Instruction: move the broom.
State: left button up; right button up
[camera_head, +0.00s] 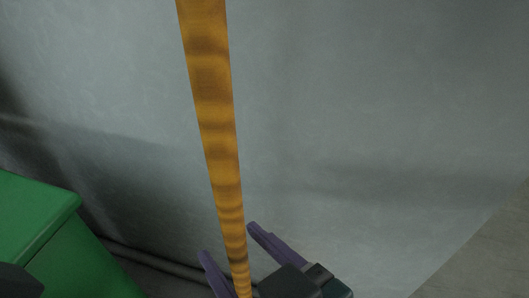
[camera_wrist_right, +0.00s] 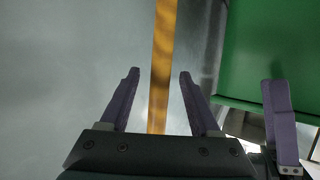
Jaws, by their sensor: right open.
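The broom shows only as its long orange-yellow handle (camera_head: 215,125), which runs from the top edge down to the bottom in the head view; its head is out of view. My right gripper (camera_head: 229,241) is open at the bottom, with one purple finger on each side of the handle. In the right wrist view the handle (camera_wrist_right: 162,50) passes between the two spread fingers (camera_wrist_right: 159,74), with gaps on both sides. A further purple finger (camera_wrist_right: 278,118) at the right of that view appears to be my left gripper; its opening cannot be made out.
A green box-like body (camera_head: 40,215) stands at the lower left, and a green surface (camera_wrist_right: 275,55) fills the upper right of the wrist view. A grey wall-like surface (camera_head: 370,100) fills most of the head view. Dark pipe-like lines (camera_head: 155,262) run low along it.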

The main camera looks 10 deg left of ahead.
jog(key=b+x, duration=0.1)
jog(key=x, duration=0.2)
jog(key=shift+w+a+f, duration=0.15)
jog(key=shift+w+a, duration=0.05)
grip_shut()
dwell(0.4)
dwell(0.9)
